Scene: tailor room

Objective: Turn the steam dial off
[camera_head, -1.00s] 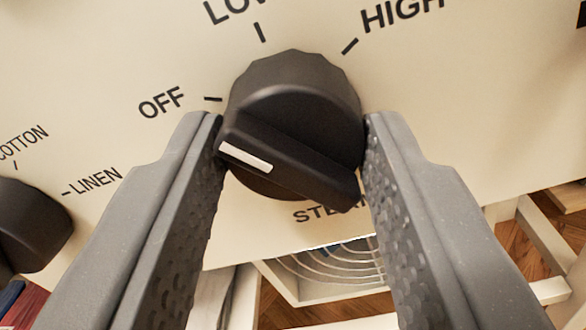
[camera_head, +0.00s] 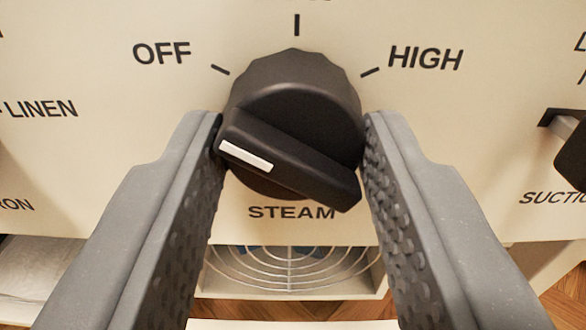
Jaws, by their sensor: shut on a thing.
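The steam dial (camera_head: 295,95) is a dark round knob with a raised bar grip across it. A white mark (camera_head: 246,156) on the bar's left end points left and slightly up, to the OFF side, a little below the OFF tick. My gripper (camera_head: 293,150) is shut on the dial, with one grey finger at each end of the bar. The OFF label (camera_head: 162,53) is at upper left, the HIGH label (camera_head: 425,58) at upper right. The STEAM label (camera_head: 291,213) is below the dial. The label above the top tick is cut off.
The cream panel (camera_head: 440,150) fills most of the view. A dark suction control (camera_head: 572,155) is at the right edge, and a LINEN label (camera_head: 41,108) is at left. Below the panel are a round wire grille (camera_head: 290,268) and wooden floor.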

